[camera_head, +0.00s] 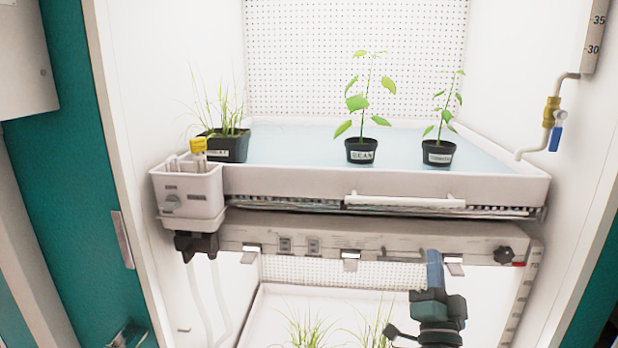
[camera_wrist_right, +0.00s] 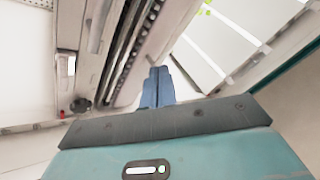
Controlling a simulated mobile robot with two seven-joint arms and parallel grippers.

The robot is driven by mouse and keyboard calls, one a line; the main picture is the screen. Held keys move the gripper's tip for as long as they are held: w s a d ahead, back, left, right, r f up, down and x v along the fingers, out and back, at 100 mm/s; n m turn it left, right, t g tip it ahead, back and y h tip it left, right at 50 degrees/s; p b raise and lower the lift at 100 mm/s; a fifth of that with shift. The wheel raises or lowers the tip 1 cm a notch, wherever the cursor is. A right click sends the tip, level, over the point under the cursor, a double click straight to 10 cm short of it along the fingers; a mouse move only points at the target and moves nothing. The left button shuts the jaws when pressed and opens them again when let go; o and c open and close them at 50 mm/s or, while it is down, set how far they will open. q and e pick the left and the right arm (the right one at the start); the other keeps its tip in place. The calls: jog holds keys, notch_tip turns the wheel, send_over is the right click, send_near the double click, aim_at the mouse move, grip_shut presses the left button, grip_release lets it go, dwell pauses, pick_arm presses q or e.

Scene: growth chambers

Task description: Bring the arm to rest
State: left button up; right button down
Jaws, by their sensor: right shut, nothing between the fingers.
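My right gripper (camera_head: 433,262) is in front of the lower shelf, below the right part of the upper tray's front edge. Its blue fingers point up and are together, with nothing between them. In the right wrist view the shut blue fingers (camera_wrist_right: 157,80) show close under the front rail of the shelf. I cannot tell whether they touch the rail. My left gripper is not in view.
The upper tray (camera_head: 400,187) bears three labelled potted plants: a grassy one (camera_head: 228,147), a bean plant (camera_head: 361,150) and another seedling (camera_head: 438,152). A white box (camera_head: 186,195) hangs at its left corner. A pipe with a blue-handled valve (camera_head: 552,112) is at right.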

jog(key=s+a+f+n+g+y, duration=0.3)
jog(key=s+f+n+y, duration=0.15)
jog(key=f, duration=0.45)
jog(key=s+a+f+n+g+y, duration=0.35)
jog(key=s+f+n, duration=0.2)
jog(key=f, duration=0.25)
jog(key=s+a+f+n+g, duration=0.1)
jog(key=s+f+n+g, duration=0.1)
jog(key=s+f, duration=0.3)
jog(key=s+a+f+n+g, duration=0.1)
jog(key=s+f+g, duration=0.4)
jog(key=s, duration=0.6)
jog(key=shift+s+f+n+p, duration=0.3)
jog(key=shift+f+n+p, duration=0.1)
jog(key=shift+f+n, duration=0.4)
